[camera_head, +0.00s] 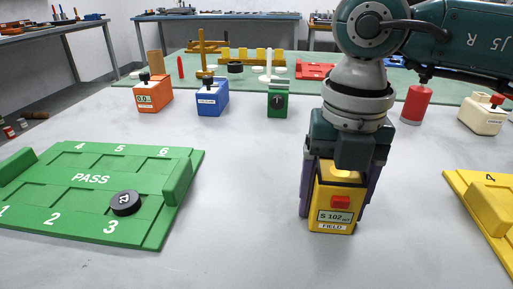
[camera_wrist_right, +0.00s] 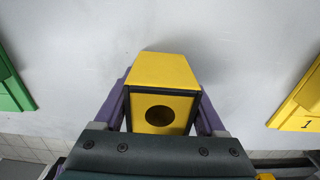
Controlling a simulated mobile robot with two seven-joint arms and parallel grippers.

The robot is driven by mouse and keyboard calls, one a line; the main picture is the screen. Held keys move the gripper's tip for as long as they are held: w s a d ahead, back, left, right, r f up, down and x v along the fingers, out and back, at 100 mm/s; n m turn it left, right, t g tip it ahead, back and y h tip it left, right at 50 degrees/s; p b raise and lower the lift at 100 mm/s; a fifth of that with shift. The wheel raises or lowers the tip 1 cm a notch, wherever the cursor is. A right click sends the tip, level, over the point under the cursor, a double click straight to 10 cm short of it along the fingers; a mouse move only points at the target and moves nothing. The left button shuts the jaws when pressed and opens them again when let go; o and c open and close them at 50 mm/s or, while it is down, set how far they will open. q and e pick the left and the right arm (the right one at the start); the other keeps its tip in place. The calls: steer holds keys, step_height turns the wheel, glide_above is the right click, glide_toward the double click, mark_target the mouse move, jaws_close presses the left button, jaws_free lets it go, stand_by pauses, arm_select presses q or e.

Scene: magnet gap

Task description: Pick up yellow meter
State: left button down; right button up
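The yellow meter (camera_head: 337,202) is a small upright box with a red button and a display reading "S 102 mT" above a "FIELD" label. It is at the right of centre in the head view. My right gripper (camera_head: 338,188) comes down over it from above, with a purple finger close against each side and no clear gap. The right wrist view shows the yellow meter (camera_wrist_right: 165,72) between the fingers, with a dark round hole in its end. Whether its base touches the table is unclear. My left gripper is not in view.
A green PASS tray (camera_head: 90,210) holding a black puck (camera_head: 125,203) lies at left. A yellow tray (camera_head: 480,185) lies at right. Orange (camera_head: 153,96), blue (camera_head: 212,99), green (camera_head: 278,102) and cream (camera_head: 482,117) boxes and a red cylinder (camera_head: 415,104) stand behind. The table between is clear.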

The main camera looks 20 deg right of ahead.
steer(key=c, duration=1)
steer(key=shift+r, duration=0.1)
